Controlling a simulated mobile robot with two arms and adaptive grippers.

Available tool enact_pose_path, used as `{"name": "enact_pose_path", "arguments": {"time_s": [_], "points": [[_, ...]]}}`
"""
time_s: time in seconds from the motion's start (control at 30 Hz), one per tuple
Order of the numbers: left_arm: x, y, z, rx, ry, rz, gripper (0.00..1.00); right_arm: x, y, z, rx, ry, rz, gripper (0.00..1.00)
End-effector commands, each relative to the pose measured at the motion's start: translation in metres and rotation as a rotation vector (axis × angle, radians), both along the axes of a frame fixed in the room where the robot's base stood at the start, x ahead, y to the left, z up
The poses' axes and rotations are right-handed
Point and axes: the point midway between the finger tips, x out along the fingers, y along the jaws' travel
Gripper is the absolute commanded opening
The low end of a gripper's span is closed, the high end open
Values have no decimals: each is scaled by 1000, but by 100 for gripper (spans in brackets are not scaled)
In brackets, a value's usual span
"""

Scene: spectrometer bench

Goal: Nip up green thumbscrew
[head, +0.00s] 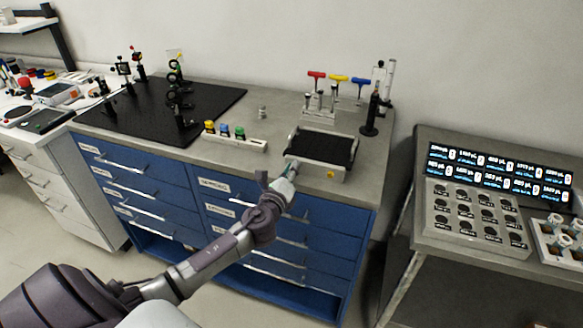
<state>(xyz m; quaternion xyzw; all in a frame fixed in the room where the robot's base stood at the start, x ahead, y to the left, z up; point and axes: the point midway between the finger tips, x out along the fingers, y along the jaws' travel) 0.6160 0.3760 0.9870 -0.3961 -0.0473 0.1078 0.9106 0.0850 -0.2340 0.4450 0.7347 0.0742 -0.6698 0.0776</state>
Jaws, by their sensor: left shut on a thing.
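My left gripper (292,170) reaches in from the lower left to the front left corner of the black-topped tray with pale walls (318,172). It is shut, with its fingertips against the tray's front face. The green thumbscrew is mostly or wholly hidden at the fingertips; only a slight greenish tint shows there, too small to make out. A yellow knob (330,174) shows on the same front face, to the right of the gripper. My right gripper is out of view.
A pale rack (254,144) with yellow, blue and green-capped pieces stands left of the tray. Behind the tray are red, yellow and blue T-handled tools (339,78) and a dark post stand (371,115). A black breadboard (215,97) with optics mounts lies further left.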

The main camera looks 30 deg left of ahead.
Motion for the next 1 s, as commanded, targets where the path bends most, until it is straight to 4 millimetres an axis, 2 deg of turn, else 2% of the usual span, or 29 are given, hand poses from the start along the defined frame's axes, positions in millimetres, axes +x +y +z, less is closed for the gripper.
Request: {"name": "enact_pose_path", "arguments": {"time_s": [0.57, 0.6, 0.73, 1.0], "points": [[0, -1, -2, 34, 12, -2, 0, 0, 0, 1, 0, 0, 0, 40], [0, -1, -2, 34, 12, -2, 18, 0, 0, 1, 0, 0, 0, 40], [0, -1, -2, 33, 11, -1, 40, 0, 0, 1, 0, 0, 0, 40], [0, 0, -1, 34, 9, -1, 42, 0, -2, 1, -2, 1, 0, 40]]}}
